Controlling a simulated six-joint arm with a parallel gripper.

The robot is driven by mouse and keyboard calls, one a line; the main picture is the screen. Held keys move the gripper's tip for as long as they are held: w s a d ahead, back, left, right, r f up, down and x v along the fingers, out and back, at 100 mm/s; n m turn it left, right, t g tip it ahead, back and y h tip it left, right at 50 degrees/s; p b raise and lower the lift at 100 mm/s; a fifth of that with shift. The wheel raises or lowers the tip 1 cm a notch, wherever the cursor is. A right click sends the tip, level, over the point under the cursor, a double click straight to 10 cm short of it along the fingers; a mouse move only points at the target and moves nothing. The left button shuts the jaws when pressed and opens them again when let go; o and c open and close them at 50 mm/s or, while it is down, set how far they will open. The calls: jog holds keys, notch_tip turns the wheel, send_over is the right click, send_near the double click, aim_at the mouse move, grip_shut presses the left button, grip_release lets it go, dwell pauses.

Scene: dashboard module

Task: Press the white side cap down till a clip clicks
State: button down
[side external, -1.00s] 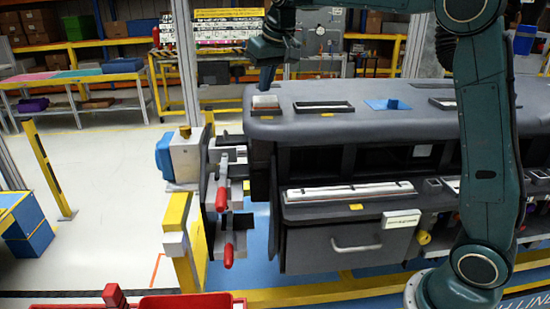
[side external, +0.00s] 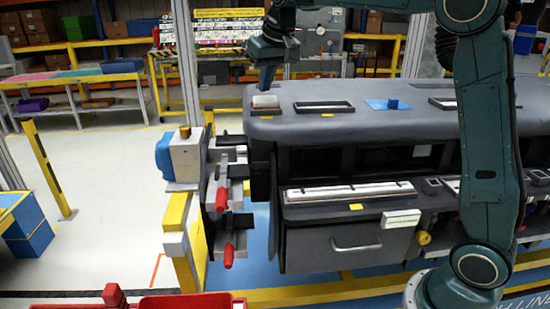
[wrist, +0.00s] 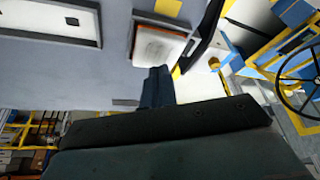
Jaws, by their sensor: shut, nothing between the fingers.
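The white side cap (side external: 265,102), with a brownish top, sits in its dark frame at the left end of the dashboard's top. In the wrist view the cap (wrist: 158,47) shows as a pale, tilted-looking square inside that frame. My gripper (side external: 264,87) is shut and empty, pointing down at the cap's back edge. In the wrist view its fingertips (wrist: 155,72) are close to the cap's near edge. I cannot tell whether they touch it. No clip is clearly visible.
The grey dashboard module (side external: 360,125) carries a dark-framed slot (side external: 324,107) and a blue pad with a knob (side external: 391,104) right of the cap. Red-handled clamps (side external: 222,199) stand at its left end. A red bin (side external: 190,302) is at the front.

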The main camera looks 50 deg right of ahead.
jog(key=shift+f, duration=1.15)
dwell(1.8)
dwell(1.0)
notch_tip(320, 180, up, 8)
jog(key=shift+r, duration=0.15)
dwell(0.9)
